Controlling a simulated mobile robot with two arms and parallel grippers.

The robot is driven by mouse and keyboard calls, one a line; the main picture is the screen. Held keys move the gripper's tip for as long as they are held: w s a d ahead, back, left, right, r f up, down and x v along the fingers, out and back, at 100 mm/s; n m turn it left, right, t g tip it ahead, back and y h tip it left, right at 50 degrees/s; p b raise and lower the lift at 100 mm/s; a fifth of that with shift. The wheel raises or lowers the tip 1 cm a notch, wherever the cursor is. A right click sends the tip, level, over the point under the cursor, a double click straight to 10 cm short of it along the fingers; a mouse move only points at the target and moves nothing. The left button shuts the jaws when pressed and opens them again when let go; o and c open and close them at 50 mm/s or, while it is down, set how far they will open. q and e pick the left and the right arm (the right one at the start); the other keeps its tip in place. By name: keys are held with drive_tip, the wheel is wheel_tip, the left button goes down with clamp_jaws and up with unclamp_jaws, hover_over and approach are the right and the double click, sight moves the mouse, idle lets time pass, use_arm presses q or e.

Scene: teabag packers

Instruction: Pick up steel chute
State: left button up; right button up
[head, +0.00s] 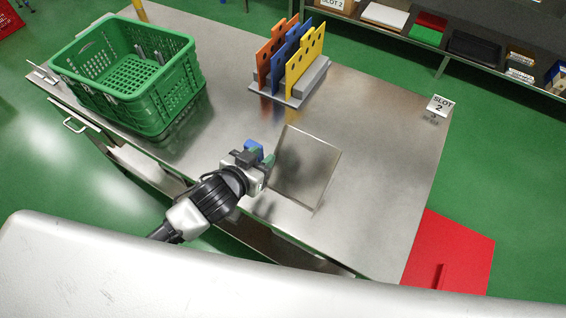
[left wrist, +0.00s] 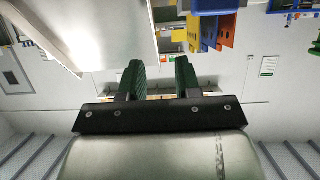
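The steel chute (head: 306,168) is a shallow, shiny metal piece with thin raised edges. It lies on the steel table near the front edge, right of my left gripper (head: 262,156) in the head view. The gripper's tips are close to the chute's left edge; I cannot tell if they touch. In the left wrist view a bright metal sheet with a rim, which looks like the chute (left wrist: 85,30), is at upper left, beside the fingers. The left gripper's green-padded fingers (left wrist: 160,75) stand apart with nothing between them. My right gripper is not in view.
A green crate (head: 172,108) stands at the table's left end. A rack with orange, blue and yellow plates (head: 305,62) stands at the back. A SLOT 2 sign (head: 439,106) is at the right edge. The steel table (head: 385,130) is clear right of the chute.

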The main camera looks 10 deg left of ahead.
sight(284, 160)
use_arm(q)
drive_tip(key=x, duration=0.3)
drive_tip(key=p+x, duration=0.1)
drive_tip(key=shift+w+d, duration=0.3)
drive_tip(key=shift+d, duration=0.1)
clamp_jaws()
idle(1.1)
